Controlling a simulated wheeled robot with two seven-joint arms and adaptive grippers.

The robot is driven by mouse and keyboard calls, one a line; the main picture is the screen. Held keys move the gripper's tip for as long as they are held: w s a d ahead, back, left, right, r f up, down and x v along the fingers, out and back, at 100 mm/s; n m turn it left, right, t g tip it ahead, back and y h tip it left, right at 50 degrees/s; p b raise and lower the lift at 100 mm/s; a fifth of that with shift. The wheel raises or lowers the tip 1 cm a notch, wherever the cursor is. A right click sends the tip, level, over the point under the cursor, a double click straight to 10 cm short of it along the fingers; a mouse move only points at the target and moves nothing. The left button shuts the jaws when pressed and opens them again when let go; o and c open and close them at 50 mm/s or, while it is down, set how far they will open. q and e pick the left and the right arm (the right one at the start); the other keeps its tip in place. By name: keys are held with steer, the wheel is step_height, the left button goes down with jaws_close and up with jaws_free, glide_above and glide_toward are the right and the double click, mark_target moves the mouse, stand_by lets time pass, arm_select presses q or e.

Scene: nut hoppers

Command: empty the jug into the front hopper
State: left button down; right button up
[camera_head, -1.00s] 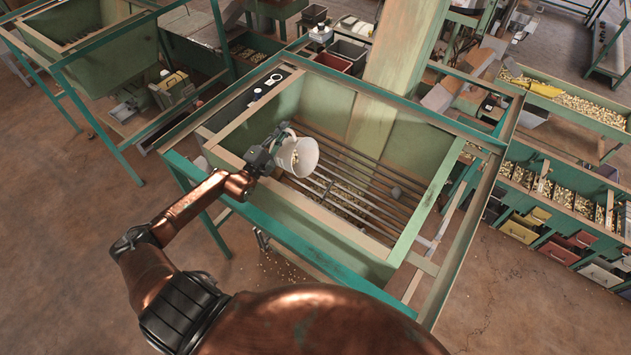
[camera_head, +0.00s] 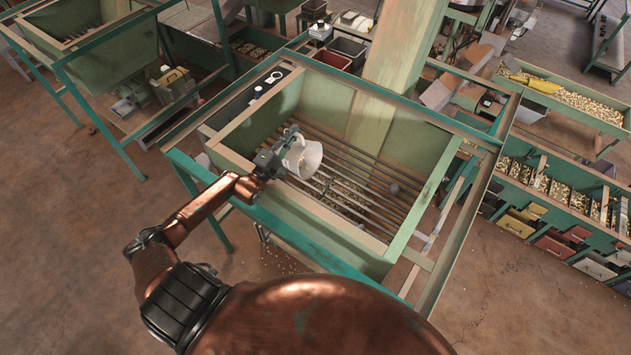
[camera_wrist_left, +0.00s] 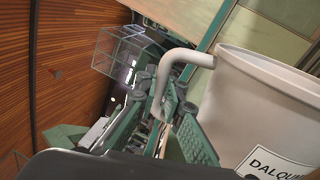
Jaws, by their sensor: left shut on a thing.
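My left gripper (camera_head: 277,160) is shut on the jug's handle, at the jug's left. In the left wrist view the jug (camera_wrist_left: 255,110) fills the right side with a printed label, and its handle (camera_wrist_left: 163,85) runs between my gripper's fingers (camera_wrist_left: 183,122). The front hopper (camera_head: 405,148) is a green box with metal bars across its inside; nuts lie below the bars. My right gripper is not in view.
A pale green post (camera_head: 395,75) stands at the hopper's back. A teal frame (camera_head: 450,125) surrounds the hopper. Another green hopper (camera_head: 110,50) stands at the back left. Nut bins (camera_head: 575,105) line the right. Open floor (camera_head: 520,300) lies at the front right.

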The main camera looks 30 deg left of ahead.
mark_target(304, 142)
arm_select(q)
steer(key=shift+d+m, duration=0.4)
steer(key=shift+d, duration=0.05)
steer(key=shift+d, duration=0.35)
steer(key=shift+s+d+f+m+h+b, duration=0.15)
steer(key=shift+d+m+h+b, duration=0.25)
steer(key=shift+d+m, duration=0.35)
steer(key=shift+d+f+m, duration=0.1)
steer(key=shift+d+m, duration=0.15)
steer(key=shift+d, duration=0.05)
steer(key=shift+d+f, duration=0.1)
steer(key=shift+d, duration=0.2)
steer(key=shift+d+m+b, duration=0.3)
steer(key=shift+m+b, duration=0.05)
steer(key=shift+m, duration=0.05)
steer(key=shift+s+d+f+m+h, duration=0.1)
steer(key=shift+d+f+m+h, duration=0.15)
steer(key=shift+d+m, duration=0.2)
steer(key=shift+s+d+r+m, duration=0.1)
steer(key=shift+d+r+m, duration=0.1)
steer(key=shift+d+m, duration=1)
steer(key=shift+d+n, duration=0.15)
steer(key=shift+n, duration=0.1)
